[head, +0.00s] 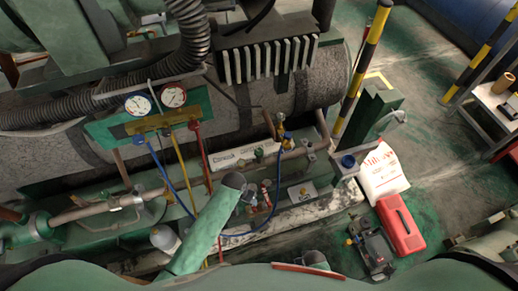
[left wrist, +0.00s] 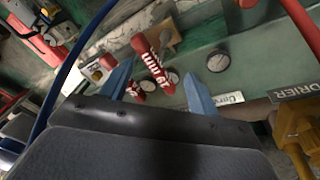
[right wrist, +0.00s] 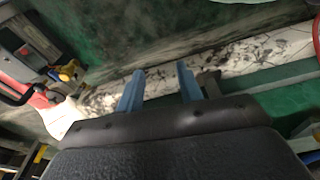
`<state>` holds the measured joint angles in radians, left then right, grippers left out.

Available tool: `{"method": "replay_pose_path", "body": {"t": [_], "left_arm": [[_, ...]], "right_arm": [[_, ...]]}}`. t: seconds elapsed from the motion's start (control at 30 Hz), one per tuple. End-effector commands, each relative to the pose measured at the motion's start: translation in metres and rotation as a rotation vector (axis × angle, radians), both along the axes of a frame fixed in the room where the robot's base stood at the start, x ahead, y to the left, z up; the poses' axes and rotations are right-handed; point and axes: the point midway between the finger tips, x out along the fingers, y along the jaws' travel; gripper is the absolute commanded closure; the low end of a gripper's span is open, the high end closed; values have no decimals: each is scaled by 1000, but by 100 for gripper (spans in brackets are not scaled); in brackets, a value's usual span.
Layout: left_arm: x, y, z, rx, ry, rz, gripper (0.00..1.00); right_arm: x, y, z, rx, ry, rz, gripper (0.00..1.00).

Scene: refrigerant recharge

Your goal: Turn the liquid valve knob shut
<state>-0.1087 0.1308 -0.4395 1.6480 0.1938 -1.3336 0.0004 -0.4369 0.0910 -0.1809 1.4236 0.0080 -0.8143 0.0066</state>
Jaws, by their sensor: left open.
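A red knob with white markings (left wrist: 152,62) stands out from the green panel in the left wrist view. A smaller red knob (left wrist: 135,89) is just below it. I cannot read which one is the liquid valve. The red parts also show small beside my left gripper in the head view (head: 266,194). My left gripper (left wrist: 160,72) is open, its blue fingers on either side of the larger knob's line of sight; contact is not clear. My right gripper (right wrist: 161,76) is open and empty in the right wrist view, facing the floor and plinth.
A gauge manifold (head: 155,120) with blue, yellow and red hoses hangs behind my left arm. The blue hose (head: 276,205) loops close to my left gripper. A red case (head: 400,226), a white bag (head: 383,170) and a pump (head: 375,248) stand at the right.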

Motion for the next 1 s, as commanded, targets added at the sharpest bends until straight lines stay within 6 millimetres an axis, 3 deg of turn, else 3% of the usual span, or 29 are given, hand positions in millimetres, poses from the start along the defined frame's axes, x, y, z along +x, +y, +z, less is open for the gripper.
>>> {"method": "replay_pose_path", "body": {"t": [0.27, 0.5, 0.73, 1.0], "left_arm": [[50, -26, 31, 14, 10, -79, 39], [110, -48, 73, 62, 28, -178, 39], [164, -56, 115, 131, 47, -254, 39], [197, -56, 142, 185, 65, -295, 39]], "right_arm": [[-22, -8, -32, -7, 6, 4, 64], [-56, -19, -72, -14, 8, 10, 64], [-92, -32, -102, -20, 9, 17, 64], [-118, -40, -119, -23, 9, 22, 64]]}}
